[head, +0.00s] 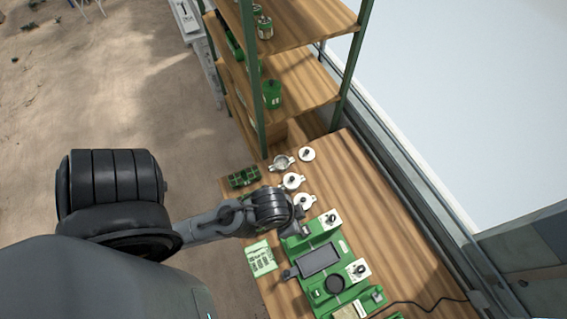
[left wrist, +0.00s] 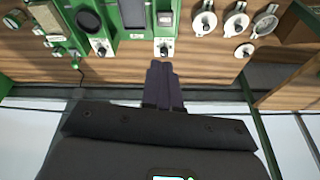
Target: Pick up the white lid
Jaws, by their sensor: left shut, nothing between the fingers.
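The white lid (head: 307,153) is a small round disc with a dark knob. It lies on the wooden table beside an open white pot (head: 281,162). In the left wrist view the lid (left wrist: 245,50) sits right of my fingers, with the open pot (left wrist: 264,22) above it. My left gripper (left wrist: 165,66) is shut and empty, apart from the lid. In the head view my left gripper (head: 304,230) is mostly hidden by its wrist, beside the green seeder. My right gripper is in neither view.
Two lidded white pots (head: 292,181) (head: 304,202) stand between my left wrist and the lid. The green seeder (head: 335,243) fills the table's near part. A green seed tray (head: 244,177) lies left of the pots. A shelf (head: 290,85) rises behind. Bare tabletop lies to the right.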

